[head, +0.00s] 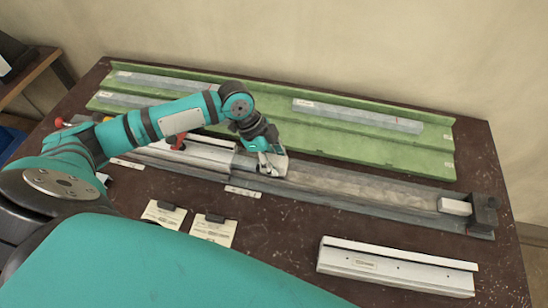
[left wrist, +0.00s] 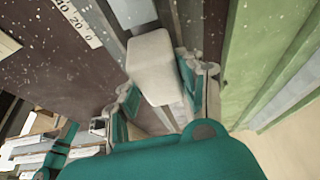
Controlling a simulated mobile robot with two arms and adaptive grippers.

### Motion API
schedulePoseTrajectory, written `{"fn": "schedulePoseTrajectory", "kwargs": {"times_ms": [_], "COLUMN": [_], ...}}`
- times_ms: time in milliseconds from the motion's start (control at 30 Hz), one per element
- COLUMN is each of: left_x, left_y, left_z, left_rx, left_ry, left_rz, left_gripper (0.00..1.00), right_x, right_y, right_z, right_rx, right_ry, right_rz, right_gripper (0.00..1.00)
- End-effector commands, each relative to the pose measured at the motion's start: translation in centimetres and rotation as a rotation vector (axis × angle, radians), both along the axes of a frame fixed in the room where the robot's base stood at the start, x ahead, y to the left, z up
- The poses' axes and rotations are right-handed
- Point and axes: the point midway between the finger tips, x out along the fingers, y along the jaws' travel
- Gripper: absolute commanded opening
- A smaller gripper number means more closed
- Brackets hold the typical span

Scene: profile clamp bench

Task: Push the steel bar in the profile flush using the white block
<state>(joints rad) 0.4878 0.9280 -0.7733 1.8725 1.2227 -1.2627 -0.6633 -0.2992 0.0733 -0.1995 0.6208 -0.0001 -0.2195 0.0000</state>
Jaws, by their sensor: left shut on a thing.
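My left gripper (head: 268,164) is shut on the white block (left wrist: 153,65), above the long grey bench channel (head: 350,190). In the head view the block (head: 279,163) is partly behind the fingers. The pale profile (head: 205,153) lies in the channel to the left of the gripper, partly behind my arm. In the left wrist view a light grey piece, apparently the end of the steel bar (left wrist: 133,12), shows just ahead of the block. I cannot tell whether block and bar touch, or how far the bar sticks out. My right gripper is not in view.
A green tray (head: 440,155) with several grey bars lies behind the channel. A red clamp handle (head: 177,142) is by the profile. A dark end stop (head: 484,212) with a white piece (head: 455,206) closes the right end. A loose profile (head: 397,267) lies front right.

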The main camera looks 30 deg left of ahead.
Motion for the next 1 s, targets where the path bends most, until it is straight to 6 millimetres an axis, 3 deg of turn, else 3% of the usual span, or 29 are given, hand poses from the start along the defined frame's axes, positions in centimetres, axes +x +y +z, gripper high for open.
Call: {"fn": "schedulePoseTrajectory", "kwargs": {"times_ms": [367, 1000], "left_x": [0.0, -0.7], "left_y": [0.2, 2.7], "left_z": [0.0, 0.0], "left_rx": [0.0, 0.001], "left_ry": [-0.001, 0.0], "left_rz": [0.001, 0.001], "left_gripper": [0.02, 0.02], "right_x": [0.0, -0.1], "right_y": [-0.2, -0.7], "right_z": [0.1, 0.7], "right_rx": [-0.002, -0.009], "right_ry": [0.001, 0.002], "right_rz": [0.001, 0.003], "right_gripper": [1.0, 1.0]}}
